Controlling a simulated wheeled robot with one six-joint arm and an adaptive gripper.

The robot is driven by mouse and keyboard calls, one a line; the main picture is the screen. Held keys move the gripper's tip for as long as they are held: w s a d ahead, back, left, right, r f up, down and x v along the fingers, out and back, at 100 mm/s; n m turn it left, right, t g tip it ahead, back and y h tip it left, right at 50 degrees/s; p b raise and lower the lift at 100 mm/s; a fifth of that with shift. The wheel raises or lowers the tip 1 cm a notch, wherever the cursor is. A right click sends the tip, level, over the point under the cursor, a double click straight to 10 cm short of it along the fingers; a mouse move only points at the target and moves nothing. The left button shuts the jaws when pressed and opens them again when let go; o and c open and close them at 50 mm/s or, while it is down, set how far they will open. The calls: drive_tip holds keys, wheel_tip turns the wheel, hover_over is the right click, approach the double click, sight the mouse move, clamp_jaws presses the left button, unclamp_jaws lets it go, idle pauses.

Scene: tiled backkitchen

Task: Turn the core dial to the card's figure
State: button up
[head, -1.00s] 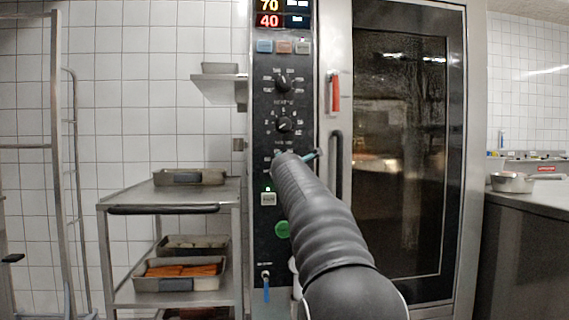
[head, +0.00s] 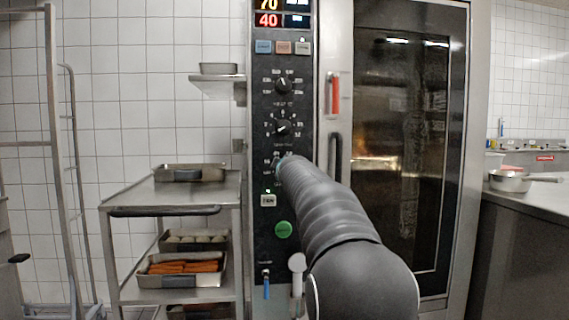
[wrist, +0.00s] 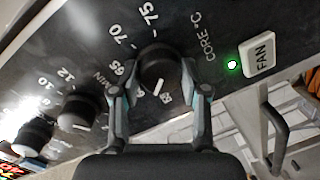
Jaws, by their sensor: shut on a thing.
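The core dial (wrist: 160,68) is a black round knob beside the "CORE °C" lettering in the wrist view. Its white pointer line is on the side toward my gripper, slanting down-left. The figures 65, 70 and 75 are readable around its upper left; another figure below the pointer is too small to read surely. My gripper (wrist: 159,80) is shut on the dial, one finger on each side. In the head view my arm hides the dial, and a bit of my gripper (head: 279,166) shows at the panel. I cannot make out the card.
Two other dials, upper (head: 283,84) and middle (head: 283,127), sit above on the oven panel. A FAN button (wrist: 259,54) with a lit green lamp (wrist: 232,64) is close by. A green button (head: 283,229) is lower. A red handle (head: 335,94) is right, a rack trolley (head: 170,192) left.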

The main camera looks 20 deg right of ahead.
drive_tip(key=m+b, duration=0.3)
drive_tip(key=m, duration=0.3)
drive_tip(key=m+t+y+b, duration=0.1)
drive_tip(key=m+b, duration=0.1)
drive_tip(key=m, duration=0.5)
drive_tip(key=m+y+b, duration=0.1)
drive_tip(key=m+b, duration=0.2)
drive_tip(key=m, duration=0.3)
drive_tip(key=shift+d+f+m+t+b, duration=0.1)
drive_tip(key=shift+m+t+b, duration=0.2)
drive_tip(key=shift+t, duration=0.1)
idle(0.4)
drive_tip(key=o, duration=1.1)
drive_tip(key=shift+o, duration=0.2)
drive_tip(key=s+a, duration=0.2)
drive_tip(key=s, duration=0.9)
drive_tip(key=shift+s, duration=0.4)
